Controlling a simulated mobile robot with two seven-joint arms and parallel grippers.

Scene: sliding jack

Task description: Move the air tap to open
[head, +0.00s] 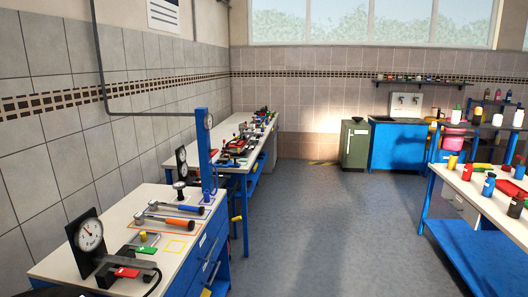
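Neither of my grippers is in the head view. A workbench (178,196) with a pale top and blue drawers stands at the lower left. A round dial gauge (90,235) on a black plate stands at its near left. A small yellow part (237,218) sticks out beyond the bench's far right side. I cannot tell which of these parts is the air tap, nor its position.
Hammers with a blue handle (191,209) and an orange handle (187,225) lie on the bench. A blue post (205,150) rises behind them. A second cluttered bench stands beyond. A blue-framed table (475,194) with bottles is at right. The grey floor (330,225) between is clear.

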